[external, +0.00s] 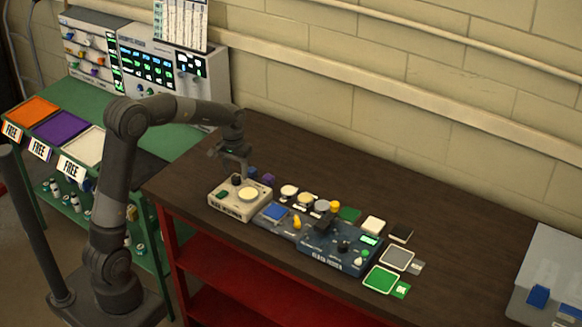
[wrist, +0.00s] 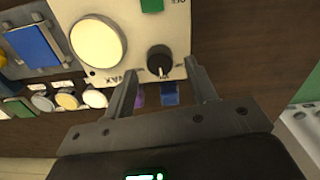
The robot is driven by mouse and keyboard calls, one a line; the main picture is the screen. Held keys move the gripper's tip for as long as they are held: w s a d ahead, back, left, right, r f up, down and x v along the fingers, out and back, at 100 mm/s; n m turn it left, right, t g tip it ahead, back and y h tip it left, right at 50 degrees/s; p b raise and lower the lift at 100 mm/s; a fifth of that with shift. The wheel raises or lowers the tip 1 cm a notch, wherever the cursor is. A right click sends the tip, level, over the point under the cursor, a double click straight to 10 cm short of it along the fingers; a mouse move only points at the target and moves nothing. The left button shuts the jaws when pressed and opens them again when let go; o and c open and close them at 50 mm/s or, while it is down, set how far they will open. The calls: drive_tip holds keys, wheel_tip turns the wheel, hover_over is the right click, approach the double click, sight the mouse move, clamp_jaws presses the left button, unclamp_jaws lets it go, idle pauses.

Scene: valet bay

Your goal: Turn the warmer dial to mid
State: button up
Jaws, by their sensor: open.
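The warmer is a cream box (external: 228,207) on the dark table, with a round pale plate (external: 248,194) and a black dial (external: 236,180) on top. In the wrist view the dial (wrist: 160,59) sits beside the round plate (wrist: 98,42), with small lettering near it. A light mark on the dial points towards the bottom of that picture. My gripper (wrist: 162,72) is open and empty, its fingertips close to the dial, one to each side. Whether they touch it, I cannot tell. In the external view my gripper (external: 239,170) hangs over the dial's end of the warmer.
A blue pad (external: 275,212), several round lidded items, and a dark blue device (external: 335,255) with knobs stand to the right of the warmer. Small blue and purple items (external: 267,180) lie behind it. A green bench (external: 105,103) with instruments stands left. The table's back is clear.

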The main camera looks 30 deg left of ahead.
sight(236, 177)
wheel_tip(236, 177, up, 8)
drive_tip(key=shift+r, duration=0.2)
idle(0.4)
